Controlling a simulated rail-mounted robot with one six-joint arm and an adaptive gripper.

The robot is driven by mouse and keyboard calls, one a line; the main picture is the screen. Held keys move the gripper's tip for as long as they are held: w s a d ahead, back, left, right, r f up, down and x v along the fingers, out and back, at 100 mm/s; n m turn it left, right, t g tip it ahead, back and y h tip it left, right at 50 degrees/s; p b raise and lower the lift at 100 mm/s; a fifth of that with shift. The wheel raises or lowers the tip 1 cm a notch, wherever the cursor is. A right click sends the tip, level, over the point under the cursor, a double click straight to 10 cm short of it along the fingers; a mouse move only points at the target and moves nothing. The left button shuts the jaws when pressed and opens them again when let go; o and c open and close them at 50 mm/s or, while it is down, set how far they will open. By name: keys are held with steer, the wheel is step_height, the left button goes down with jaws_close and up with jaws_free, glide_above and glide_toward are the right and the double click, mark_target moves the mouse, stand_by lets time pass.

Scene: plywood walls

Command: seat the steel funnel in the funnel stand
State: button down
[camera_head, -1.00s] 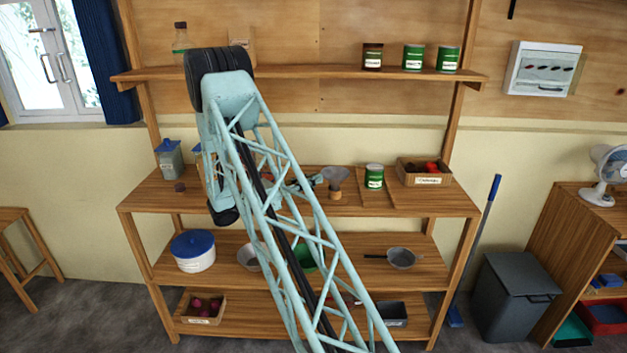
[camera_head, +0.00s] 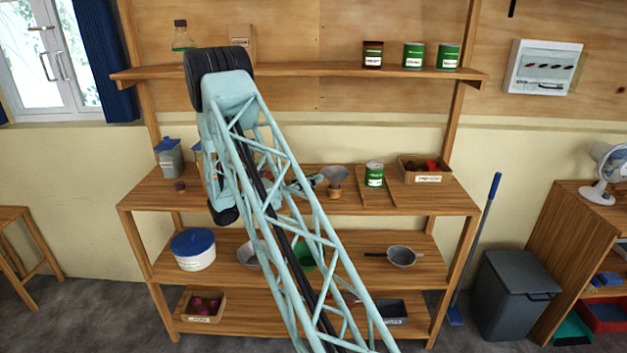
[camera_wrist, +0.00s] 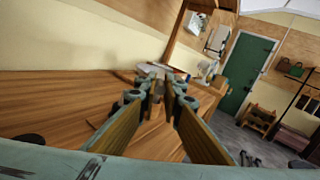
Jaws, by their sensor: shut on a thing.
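The grey steel funnel (camera_head: 334,172) is at the middle shelf in the head view, wide end up, directly over the small brown funnel stand (camera_head: 334,191). My gripper (camera_head: 317,180) is at the funnel's left side and shut on it. In the wrist view the two fingers (camera_wrist: 158,86) come together at the funnel (camera_wrist: 152,68), which shows only as a thin grey shape beyond the tips. The funnel's lower end meets or overlaps the stand in the head view; I cannot tell whether it is inside it. The stand is hidden in the wrist view.
To the right on the same shelf are a green can (camera_head: 374,175) on a wooden board and an open box (camera_head: 425,169) with red and dark things. A small dark brown thing (camera_head: 180,186) and a blue-lidded jar (camera_head: 170,158) are at the left. The shelf's front right is clear.

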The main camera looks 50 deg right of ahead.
steer(key=shift+f, duration=0.75)
stand_by(0.7)
stand_by(0.3)
steer(key=c, duration=2.7)
jaws_free()
steer(key=shift+a, duration=0.15)
steer(key=shift+v, duration=5.9)
steer(key=shift+w+f, duration=0.1)
